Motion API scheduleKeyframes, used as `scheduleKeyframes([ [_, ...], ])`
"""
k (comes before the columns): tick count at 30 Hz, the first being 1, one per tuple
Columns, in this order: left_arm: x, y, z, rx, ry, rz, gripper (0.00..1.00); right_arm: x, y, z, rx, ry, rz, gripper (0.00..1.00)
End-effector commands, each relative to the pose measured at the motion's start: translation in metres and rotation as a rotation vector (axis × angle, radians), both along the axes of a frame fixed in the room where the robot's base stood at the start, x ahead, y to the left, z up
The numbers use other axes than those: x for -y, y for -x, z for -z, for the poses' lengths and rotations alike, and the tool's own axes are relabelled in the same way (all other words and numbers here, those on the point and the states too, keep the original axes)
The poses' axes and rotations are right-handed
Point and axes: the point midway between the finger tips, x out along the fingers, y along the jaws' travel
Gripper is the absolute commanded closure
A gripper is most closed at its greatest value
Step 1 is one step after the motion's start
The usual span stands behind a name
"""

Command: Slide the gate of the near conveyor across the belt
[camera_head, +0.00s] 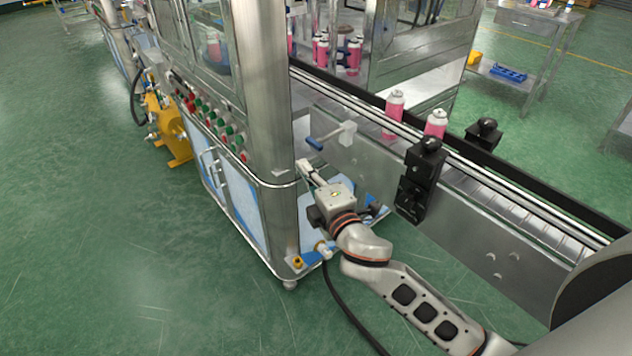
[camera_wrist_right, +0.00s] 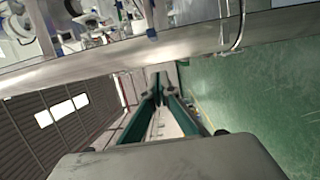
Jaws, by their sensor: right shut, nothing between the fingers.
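The near conveyor (camera_head: 450,205) runs diagonally from the machine cabinet to the lower right. On its near side wall, beside the cabinet, is a metal bracket with a blue-tipped handle (camera_head: 330,136); I take it for the gate's handle. Pink cans with white tops (camera_head: 394,114) stand on the belt, to the right of this bracket. My right gripper (camera_head: 306,168) is below and left of the handle, close to the cabinet corner and apart from the handle. Its fingers are shut and empty, also in the right wrist view (camera_wrist_right: 158,92). My left gripper is not in view.
The steel cabinet (camera_head: 262,110) stands close to my right gripper on the left. A black sensor block (camera_head: 420,178) juts from the conveyor's near side. Several more cans (camera_head: 322,50) are inside the machine. Green floor at the left and front is open.

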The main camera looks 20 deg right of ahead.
Motion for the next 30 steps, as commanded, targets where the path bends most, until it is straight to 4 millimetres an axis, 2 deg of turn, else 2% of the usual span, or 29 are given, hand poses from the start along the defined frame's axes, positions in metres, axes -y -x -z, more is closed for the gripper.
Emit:
scheduleKeyframes([
  [6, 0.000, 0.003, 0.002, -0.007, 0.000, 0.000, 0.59, -0.005, -0.043, -0.001, 0.000, -0.001, 0.000, 1.00],
  [9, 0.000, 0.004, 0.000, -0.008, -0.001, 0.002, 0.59, 0.012, -0.047, 0.000, -0.002, 0.002, 0.001, 1.00],
  [15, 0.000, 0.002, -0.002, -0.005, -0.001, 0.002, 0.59, 0.029, -0.053, 0.001, -0.003, -0.001, -0.001, 1.00],
  [30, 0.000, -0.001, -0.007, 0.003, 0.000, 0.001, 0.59, 0.037, -0.056, 0.001, -0.003, -0.002, 0.000, 1.00],
])
